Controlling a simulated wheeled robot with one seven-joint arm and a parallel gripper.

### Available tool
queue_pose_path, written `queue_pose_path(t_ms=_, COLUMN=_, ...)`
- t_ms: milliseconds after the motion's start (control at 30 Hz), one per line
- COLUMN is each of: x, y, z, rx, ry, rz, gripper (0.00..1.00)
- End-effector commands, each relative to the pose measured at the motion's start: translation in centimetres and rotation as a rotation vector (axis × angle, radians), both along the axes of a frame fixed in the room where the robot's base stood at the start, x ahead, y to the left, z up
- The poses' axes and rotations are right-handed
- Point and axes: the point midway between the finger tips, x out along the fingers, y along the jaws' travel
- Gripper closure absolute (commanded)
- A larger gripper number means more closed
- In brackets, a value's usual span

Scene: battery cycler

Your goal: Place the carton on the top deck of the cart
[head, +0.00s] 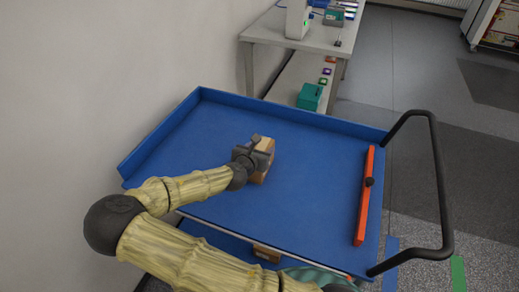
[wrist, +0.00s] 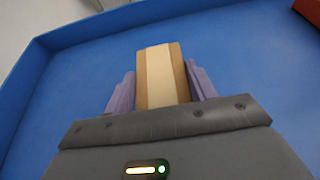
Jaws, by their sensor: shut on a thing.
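The carton (head: 265,148) is a small brown box with a paler band, seen over the middle of the cart's blue top deck (head: 310,165). In the wrist view the carton (wrist: 162,78) stands between the two fingers of my gripper (wrist: 162,88), which is shut on it. My gripper (head: 258,147) reaches in from the left in the head view and partly hides the carton. The carton is at or very near the deck surface; I cannot tell whether it touches.
An orange bar with a black knob (head: 364,195) lies along the deck's right side. The deck has raised blue rims and a black handle (head: 440,185) at right. Another brown box (head: 267,253) shows below the deck. A bench (head: 300,40) stands behind. Deck space around the carton is clear.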

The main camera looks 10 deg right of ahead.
Motion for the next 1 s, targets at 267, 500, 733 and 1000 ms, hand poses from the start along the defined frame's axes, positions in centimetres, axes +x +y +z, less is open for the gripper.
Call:
queue_pose_path(t_ms=267, x=0.0, y=0.0, z=0.0, rx=-0.001, ry=-0.002, rz=0.001, gripper=1.0)
queue_pose_path(t_ms=500, x=0.0, y=0.0, z=-0.1, rx=-0.001, ry=0.001, rz=0.0, gripper=0.22)
queue_pose_path(t_ms=733, x=0.0, y=0.1, z=0.1, rx=0.0, ry=0.0, rz=0.0, gripper=0.22)
queue_pose_path(t_ms=1000, x=-2.2, y=1.6, z=1.2, rx=-0.001, ry=0.001, rz=0.004, gripper=0.22)
